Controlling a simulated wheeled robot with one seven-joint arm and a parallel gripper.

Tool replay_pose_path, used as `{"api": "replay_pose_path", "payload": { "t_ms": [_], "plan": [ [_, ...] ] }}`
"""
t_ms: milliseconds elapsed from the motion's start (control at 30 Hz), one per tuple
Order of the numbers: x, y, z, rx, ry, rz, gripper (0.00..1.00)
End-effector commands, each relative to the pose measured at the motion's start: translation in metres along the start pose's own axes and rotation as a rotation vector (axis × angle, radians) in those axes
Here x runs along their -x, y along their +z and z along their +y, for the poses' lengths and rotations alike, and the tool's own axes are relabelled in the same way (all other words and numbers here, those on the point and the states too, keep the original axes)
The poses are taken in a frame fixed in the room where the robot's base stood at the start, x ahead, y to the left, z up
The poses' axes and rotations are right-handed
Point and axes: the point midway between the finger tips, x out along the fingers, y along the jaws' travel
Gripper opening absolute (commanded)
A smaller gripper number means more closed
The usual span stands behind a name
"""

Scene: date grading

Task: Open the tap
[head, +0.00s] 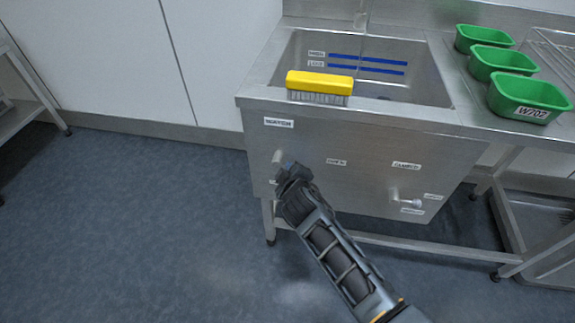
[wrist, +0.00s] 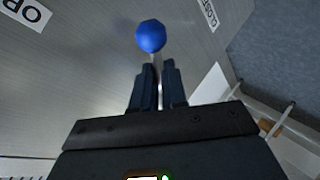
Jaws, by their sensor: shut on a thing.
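The tap's lever ends in a round blue knob (wrist: 151,36), just beyond my fingertips in the wrist view. My gripper (wrist: 158,72) is shut on the thin lever just behind the knob. In the head view my gripper (head: 291,170) is at the left part of the sink's steel front panel, below the "WATER" label (head: 279,122). It hides most of the tap there; a pale stub (head: 277,156) shows beside it. In the wrist view a label starting "OP" (wrist: 27,13) is on the left and one starting "CLOS" (wrist: 208,13) on the right.
A second lever with a pale knob (head: 416,203) sticks out at the panel's right. A yellow brush (head: 320,83) lies on the front rim of the sink (head: 440,98). Green tubs (head: 497,93) stand right of it. The floor (head: 150,220) at left is clear.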

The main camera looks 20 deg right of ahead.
Motion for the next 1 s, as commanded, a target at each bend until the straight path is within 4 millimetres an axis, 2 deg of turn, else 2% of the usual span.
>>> {"api": "replay_pose_path", "payload": {
  "t_ms": [500,1000],
  "plan": [
    [0.009,-0.008,0.013,0.357,-0.002,-0.239,0.0],
    [0.011,-0.011,0.016,0.485,-0.001,-0.324,0.0]
  ]
}}
